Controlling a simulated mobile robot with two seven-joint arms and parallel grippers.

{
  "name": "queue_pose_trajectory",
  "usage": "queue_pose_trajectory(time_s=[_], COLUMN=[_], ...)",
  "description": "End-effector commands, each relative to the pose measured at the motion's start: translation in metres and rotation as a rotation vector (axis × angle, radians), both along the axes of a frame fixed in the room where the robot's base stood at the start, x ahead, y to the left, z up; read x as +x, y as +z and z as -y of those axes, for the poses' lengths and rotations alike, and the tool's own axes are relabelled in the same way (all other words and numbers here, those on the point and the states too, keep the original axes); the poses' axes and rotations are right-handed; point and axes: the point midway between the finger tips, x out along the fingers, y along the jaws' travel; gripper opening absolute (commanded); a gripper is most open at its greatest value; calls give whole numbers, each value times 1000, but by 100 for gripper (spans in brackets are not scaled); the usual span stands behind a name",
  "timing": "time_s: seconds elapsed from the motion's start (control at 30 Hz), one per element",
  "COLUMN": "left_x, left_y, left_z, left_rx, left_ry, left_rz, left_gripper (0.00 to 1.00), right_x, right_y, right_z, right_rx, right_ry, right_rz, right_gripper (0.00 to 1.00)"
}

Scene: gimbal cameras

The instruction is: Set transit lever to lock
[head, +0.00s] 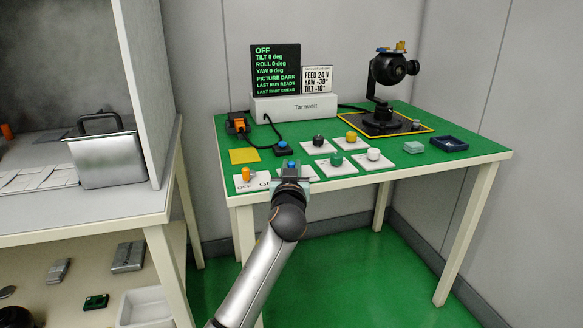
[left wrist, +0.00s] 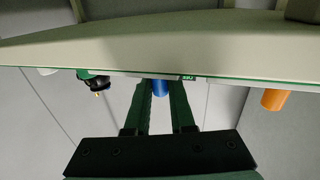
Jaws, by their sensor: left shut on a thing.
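My left gripper (head: 290,172) is at the front edge of the green table, shut on a small blue knob (head: 292,162). In the left wrist view the blue knob (left wrist: 160,88) sits between its two dark fingers (left wrist: 161,95). An orange knob on a plate marked OFF (head: 246,174) stands left of the gripper. The black gimbal camera (head: 392,70) stands upright at the back right, with small brass-coloured and blue parts on top. I cannot tell which part is the transit lever. The gripper hides most of the blue knob's plate. My right gripper is not in view.
A display (head: 275,68) reads OFF, tilt, roll and yaw 0 deg, picture dark. A card (head: 317,79) reads FEED 24 V, yaw -30, tilt -10. Several knobs, including a green one (head: 336,159), stand behind the gripper. A dark blue tray (head: 450,144) is at right.

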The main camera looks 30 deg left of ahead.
Motion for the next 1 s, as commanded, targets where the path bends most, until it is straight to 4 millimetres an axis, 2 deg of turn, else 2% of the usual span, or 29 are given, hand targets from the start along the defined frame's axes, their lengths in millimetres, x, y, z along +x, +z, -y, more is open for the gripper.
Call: queue_pose_trajectory(time_s=[0.03,0.17,0.67,0.87,1.0], left_x=[0,0,1,2,4], left_y=[0,0,-2,-5,-7], left_z=[0,0,1,5,8], left_rx=[0,0,-2,-5,-6], left_ry=[0,0,15,87,182], left_rz=[0,0,1,3,4], left_gripper=[13,0,0,0,0], right_x=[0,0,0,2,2], right_y=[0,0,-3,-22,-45], right_z=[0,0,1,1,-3], right_rx=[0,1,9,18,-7], right_ry=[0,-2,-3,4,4], right_rz=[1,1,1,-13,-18], right_gripper=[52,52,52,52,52])
